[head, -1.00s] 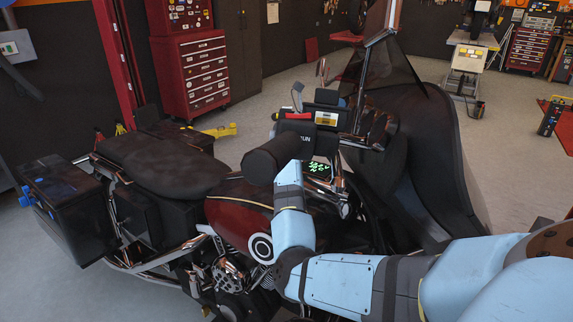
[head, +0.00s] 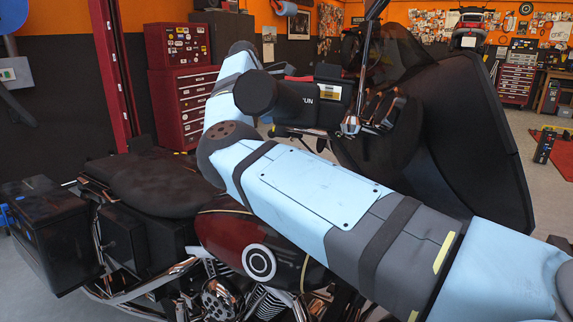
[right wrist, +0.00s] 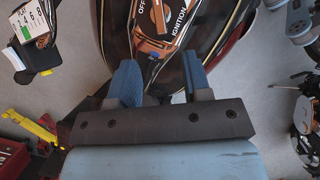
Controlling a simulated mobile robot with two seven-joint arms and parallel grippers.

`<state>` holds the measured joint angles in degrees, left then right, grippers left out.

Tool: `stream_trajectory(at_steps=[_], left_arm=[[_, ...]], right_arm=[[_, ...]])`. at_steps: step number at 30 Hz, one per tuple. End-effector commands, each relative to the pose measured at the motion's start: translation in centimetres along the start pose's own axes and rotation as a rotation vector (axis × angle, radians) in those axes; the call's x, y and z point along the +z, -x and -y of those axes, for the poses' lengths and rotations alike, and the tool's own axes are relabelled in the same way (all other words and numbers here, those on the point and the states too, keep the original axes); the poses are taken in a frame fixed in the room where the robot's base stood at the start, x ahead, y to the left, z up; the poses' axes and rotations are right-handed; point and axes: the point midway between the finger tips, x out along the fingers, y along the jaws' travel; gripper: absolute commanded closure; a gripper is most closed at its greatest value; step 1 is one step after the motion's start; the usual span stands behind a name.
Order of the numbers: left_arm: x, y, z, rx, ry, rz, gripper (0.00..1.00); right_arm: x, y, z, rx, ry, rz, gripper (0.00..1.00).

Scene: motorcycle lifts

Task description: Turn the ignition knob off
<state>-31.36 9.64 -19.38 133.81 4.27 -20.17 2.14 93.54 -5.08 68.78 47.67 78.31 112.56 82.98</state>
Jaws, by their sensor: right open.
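In the right wrist view, the ignition panel shows the words OFF and IGNITION, with an orange ignition knob (right wrist: 158,18) between them near the top edge. An orange-brown part (right wrist: 154,48) sits just below it. My right gripper (right wrist: 160,80) is open, its two blue fingers either side of the lower panel. The knob lies beyond the fingertips in the picture; I cannot tell if anything touches. In the head view, my right arm crosses in front of the motorcycle (head: 220,238), and its gripper is hidden behind the handlebar grip. My left gripper is not in view.
The dark fairing (head: 445,130) rises at the right. A black seat (head: 165,185) and side case (head: 60,235) are at the left. A red tool chest (head: 185,95) stands behind.

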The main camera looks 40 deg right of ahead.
Motion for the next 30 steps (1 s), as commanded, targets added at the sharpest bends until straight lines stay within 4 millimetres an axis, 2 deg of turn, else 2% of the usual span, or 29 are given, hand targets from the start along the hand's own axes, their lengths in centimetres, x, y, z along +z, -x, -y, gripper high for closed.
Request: stream_trajectory(at_steps=[5, 15, 18, 24, 30], left_arm=[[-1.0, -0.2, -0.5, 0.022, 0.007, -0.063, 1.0], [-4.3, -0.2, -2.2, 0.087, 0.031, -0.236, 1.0], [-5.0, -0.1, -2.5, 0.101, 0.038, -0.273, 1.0], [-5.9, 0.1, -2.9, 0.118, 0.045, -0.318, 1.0], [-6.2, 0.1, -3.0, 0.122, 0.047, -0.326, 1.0]], right_arm=[[-0.1, -2.8, 0.0, -0.001, -0.002, 0.003, 0.55], [0.0, -10.1, 0.0, -0.001, -0.001, 0.005, 0.55], [0.0, -11.6, 0.0, -0.001, -0.001, 0.005, 0.55], [0.1, -13.3, 0.0, 0.0, 0.0, 0.004, 0.55], [0.1, -13.6, 0.0, 0.001, 0.0, 0.004, 0.55]])
